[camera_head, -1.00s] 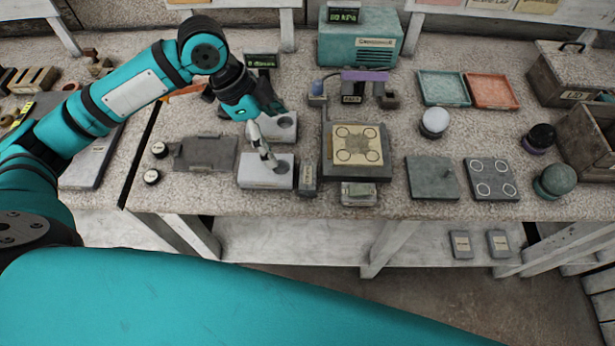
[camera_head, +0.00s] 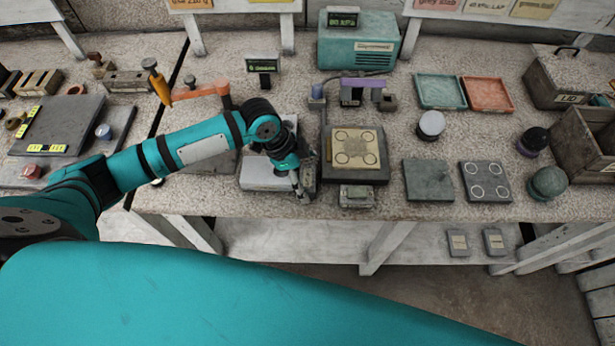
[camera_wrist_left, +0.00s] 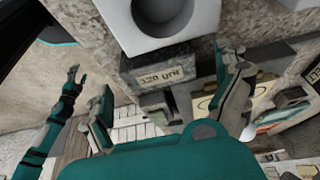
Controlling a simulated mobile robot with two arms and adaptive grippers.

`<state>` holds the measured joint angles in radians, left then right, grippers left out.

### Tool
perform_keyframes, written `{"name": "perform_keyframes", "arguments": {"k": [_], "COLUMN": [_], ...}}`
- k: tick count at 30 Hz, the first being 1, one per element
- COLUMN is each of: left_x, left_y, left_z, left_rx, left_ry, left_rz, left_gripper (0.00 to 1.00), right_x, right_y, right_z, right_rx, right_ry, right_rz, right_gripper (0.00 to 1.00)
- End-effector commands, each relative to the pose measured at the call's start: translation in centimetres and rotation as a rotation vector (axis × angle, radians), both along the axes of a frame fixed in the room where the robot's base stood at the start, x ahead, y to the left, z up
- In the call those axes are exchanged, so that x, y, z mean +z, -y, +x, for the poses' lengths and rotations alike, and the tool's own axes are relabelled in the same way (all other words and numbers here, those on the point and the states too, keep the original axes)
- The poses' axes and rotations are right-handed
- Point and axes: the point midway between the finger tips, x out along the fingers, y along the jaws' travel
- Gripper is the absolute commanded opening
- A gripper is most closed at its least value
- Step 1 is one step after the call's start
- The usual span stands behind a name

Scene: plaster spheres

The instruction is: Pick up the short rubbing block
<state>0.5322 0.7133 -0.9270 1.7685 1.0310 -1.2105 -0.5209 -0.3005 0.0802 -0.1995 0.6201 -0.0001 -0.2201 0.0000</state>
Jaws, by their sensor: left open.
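A small dark grey block with a pale label (camera_wrist_left: 160,78) lies between my left gripper's fingers in the left wrist view. I take it for the short rubbing block, though its length is hard to judge. In the head view this block (camera_head: 309,181) shows only partly, between the white block and the press; my gripper hides the rest. My left gripper (camera_head: 301,197) points down there with its fingers apart; they also show in the wrist view (camera_wrist_left: 172,103), and contact is unclear. My right gripper (camera_wrist_left: 76,74) shows small at the wrist view's left, fingers apart, over the floor.
A white block with a round hollow (camera_wrist_left: 172,18) stands close beside the labelled block. A press with a tan plate (camera_head: 374,158) is just right of my gripper. A small labelled block (camera_head: 358,196) stands before it. The bench's front edge is near.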

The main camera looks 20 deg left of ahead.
Motion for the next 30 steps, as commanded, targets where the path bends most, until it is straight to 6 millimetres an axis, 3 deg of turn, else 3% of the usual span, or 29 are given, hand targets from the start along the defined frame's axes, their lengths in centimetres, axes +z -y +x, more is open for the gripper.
{"name": "perform_keyframes", "arguments": {"k": [4, 11, 27, 30], "left_x": [-1.3, -1.6, -1.5, -1.5], "left_y": [0.6, 0.6, 0.6, 0.6], "left_z": [0.1, 0.1, 0.2, 0.2], "left_rx": [0.000, -0.001, -0.001, -0.001], "left_ry": [0.000, 0.001, 0.002, 0.002], "left_rz": [0.000, 0.000, -0.001, -0.001], "left_gripper": [1.00, 1.00, 0.33, 0.33], "right_x": [0.4, 0.3, 0.3, 0.3], "right_y": [0.0, 0.0, 0.0, 0.0], "right_z": [0.0, 0.0, 0.0, 0.0], "right_rx": [0.000, -0.001, 0.000, 0.000], "right_ry": [0.000, 0.000, 0.000, 0.000], "right_rz": [0.000, 0.000, 0.000, 0.001], "right_gripper": [0.57, 0.57, 0.57, 0.57]}}
